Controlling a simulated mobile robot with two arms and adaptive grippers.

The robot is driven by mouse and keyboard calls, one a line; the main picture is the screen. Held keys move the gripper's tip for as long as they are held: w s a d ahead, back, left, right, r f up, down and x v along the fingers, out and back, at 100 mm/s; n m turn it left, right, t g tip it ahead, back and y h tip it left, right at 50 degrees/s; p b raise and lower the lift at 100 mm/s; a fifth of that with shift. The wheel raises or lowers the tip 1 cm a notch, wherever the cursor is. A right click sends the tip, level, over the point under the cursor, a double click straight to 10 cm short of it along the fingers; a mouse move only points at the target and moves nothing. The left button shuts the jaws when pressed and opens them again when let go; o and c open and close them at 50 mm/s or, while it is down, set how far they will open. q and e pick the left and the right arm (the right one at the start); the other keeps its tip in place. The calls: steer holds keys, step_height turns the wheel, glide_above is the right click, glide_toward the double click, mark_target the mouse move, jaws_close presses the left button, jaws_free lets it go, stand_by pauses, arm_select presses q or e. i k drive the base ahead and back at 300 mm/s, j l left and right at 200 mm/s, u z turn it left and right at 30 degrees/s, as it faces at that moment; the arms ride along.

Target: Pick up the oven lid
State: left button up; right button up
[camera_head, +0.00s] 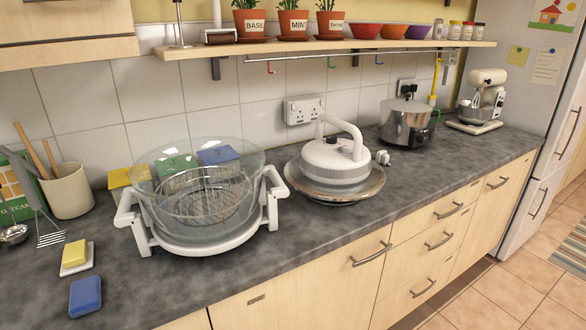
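The oven lid (333,166) is a round white unit with a raised arched handle (342,128) on top and a wide rim (366,190) around its base. It rests on the grey counter in the middle of the view, right of the oven bowl. The oven bowl (232,158) is clear glass with a wire rack inside and stands uncovered in a white frame (190,246) with side handles. Neither of my grippers is in view.
A steel cooker (404,124) and a stand mixer (484,96) stand to the right on the grey counter (330,222). A shelf (330,44) with potted herbs and bowls overhangs the back.

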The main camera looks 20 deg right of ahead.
mark_target(331, 173)
steer(key=i+l+u, duration=0.2)
steer(key=l+u, duration=0.15)
steer(key=l, duration=0.9)
steer(key=l+u, duration=0.35)
steer(key=l, duration=0.95)
